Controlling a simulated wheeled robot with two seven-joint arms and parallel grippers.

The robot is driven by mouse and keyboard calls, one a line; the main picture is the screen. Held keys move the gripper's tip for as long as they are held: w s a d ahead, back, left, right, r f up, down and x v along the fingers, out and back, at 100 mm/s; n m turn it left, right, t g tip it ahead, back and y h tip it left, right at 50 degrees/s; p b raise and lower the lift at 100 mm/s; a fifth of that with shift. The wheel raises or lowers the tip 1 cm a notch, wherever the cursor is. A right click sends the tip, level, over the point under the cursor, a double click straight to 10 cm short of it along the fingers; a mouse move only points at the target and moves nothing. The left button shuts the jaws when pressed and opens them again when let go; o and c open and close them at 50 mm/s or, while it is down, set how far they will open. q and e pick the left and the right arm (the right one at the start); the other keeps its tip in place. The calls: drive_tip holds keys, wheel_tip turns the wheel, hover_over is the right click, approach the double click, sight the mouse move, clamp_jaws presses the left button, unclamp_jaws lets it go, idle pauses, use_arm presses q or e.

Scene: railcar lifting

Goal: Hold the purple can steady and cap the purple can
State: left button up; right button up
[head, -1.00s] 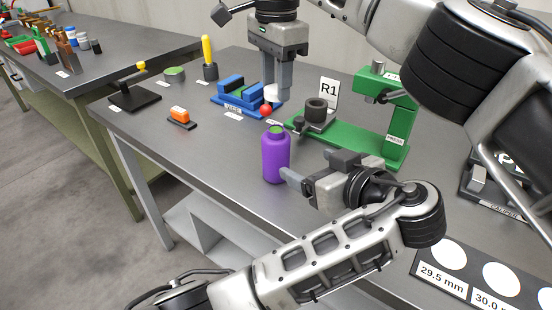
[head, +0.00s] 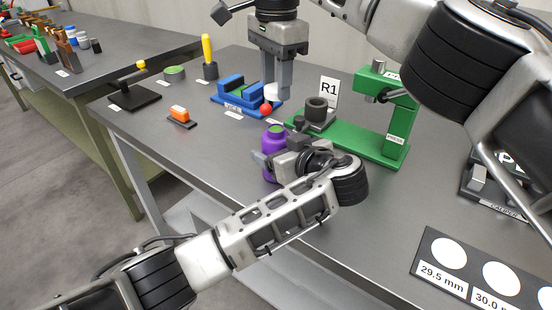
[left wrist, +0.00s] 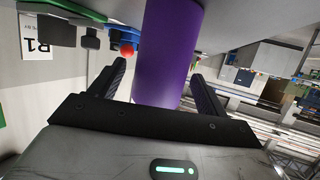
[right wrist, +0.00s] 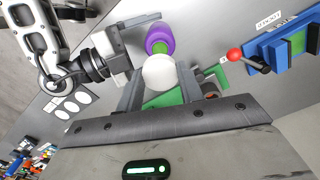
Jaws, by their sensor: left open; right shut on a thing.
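The purple can (head: 274,140) stands upright on the grey bench, its green top showing. My left gripper (head: 273,158) is low at the can with its fingers apart. In the left wrist view the purple can (left wrist: 168,50) stands between the two open fingers, with a gap visible on each side. My right gripper (head: 276,92) points down above and just behind the can, shut on the white cap (head: 270,91). In the right wrist view the white cap (right wrist: 160,72) sits between the fingertips, and the purple can (right wrist: 159,30) shows beyond it. The left gripper hides the can's lower part in the head view.
A green press (head: 396,125) and a dark cup-like part (head: 317,108) stand right of the can. A blue vise (head: 233,93) with a red ball-ended handle (head: 266,108) is behind it. The bench front-left of the can is clear.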

use_arm(q)
drive_tip(key=c, duration=1.5)
use_arm(e)
hover_over(276, 129)
drive_tip(key=shift+w+f, duration=0.1)
drive_tip(key=shift+f, duration=2.4)
drive_tip(key=shift+f, duration=0.1)
drive_tip(key=shift+f, duration=0.8)
drive_tip(key=shift+f, duration=0.55)
